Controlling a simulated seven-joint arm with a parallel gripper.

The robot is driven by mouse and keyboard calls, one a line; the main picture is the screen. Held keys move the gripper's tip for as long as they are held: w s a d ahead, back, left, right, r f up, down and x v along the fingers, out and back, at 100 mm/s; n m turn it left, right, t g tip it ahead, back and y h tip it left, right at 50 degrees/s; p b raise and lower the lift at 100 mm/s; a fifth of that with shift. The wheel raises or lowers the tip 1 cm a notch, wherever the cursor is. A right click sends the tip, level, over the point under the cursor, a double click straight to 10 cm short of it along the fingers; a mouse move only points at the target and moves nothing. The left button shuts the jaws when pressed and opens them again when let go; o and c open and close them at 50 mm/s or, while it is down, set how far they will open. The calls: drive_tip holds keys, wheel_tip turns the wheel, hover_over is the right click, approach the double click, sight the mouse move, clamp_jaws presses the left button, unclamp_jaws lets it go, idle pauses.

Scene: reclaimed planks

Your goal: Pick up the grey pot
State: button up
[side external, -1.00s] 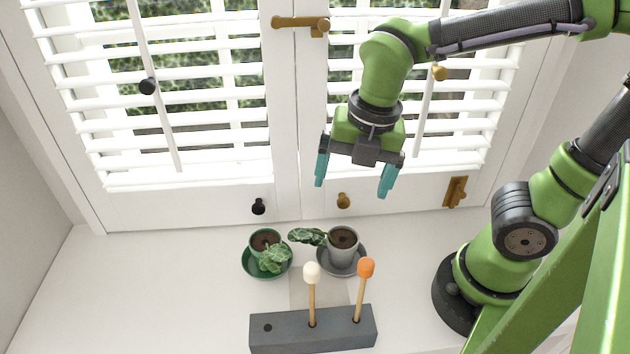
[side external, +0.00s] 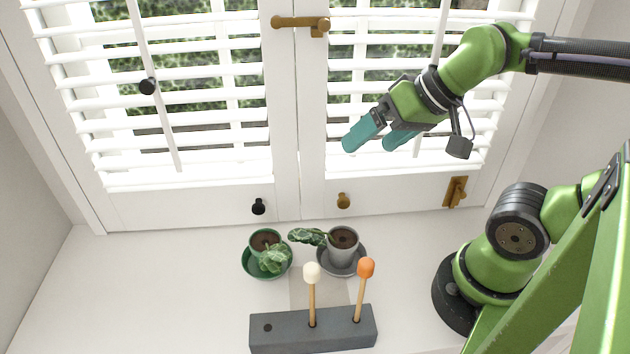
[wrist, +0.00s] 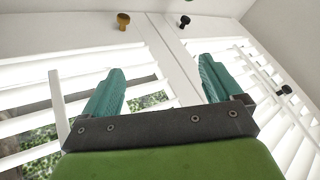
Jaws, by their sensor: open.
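The grey pot (side external: 342,251) holds dark soil and a leafy plant that leans out to the left. It stands upright on a dark grey saucer (side external: 358,269) on the white sill. My gripper (side external: 370,143) is open and empty, well above the pot and slightly to its right, in front of the shutters. Its teal fingers point down to the left. In the wrist view the two fingers of my gripper (wrist: 160,85) are spread apart with only shutters and window frame beyond them. The pot is not visible in the wrist view.
A green pot (side external: 262,241) on a green saucer (side external: 247,268) stands left of the grey pot. In front, a dark grey block (side external: 290,335) holds a white-tipped stick (side external: 312,290) and an orange-tipped stick (side external: 364,285). The sill's left side is clear.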

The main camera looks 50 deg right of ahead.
idle(0.3)
drive_tip(key=n+g+h, duration=0.3)
drive_tip(key=n+g, duration=0.6)
drive_tip(key=n, duration=0.2)
hover_over(342, 234)
drive_tip(key=w+a, duration=0.1)
drive_tip(key=a, duration=0.1)
wheel_tip(342, 234, down, 3)
drive_tip(key=f, duration=0.5)
drive_tip(key=s+f, duration=0.1)
drive_tip(key=f, duration=0.5)
drive_tip(key=d+f, duration=0.1)
drive_tip(key=f, duration=0.4)
drive_tip(key=shift+s+f, duration=0.2)
drive_tip(key=shift+s, duration=0.2)
drive_tip(key=c, duration=1.5)
drive_tip(key=shift+r, duration=6.55)
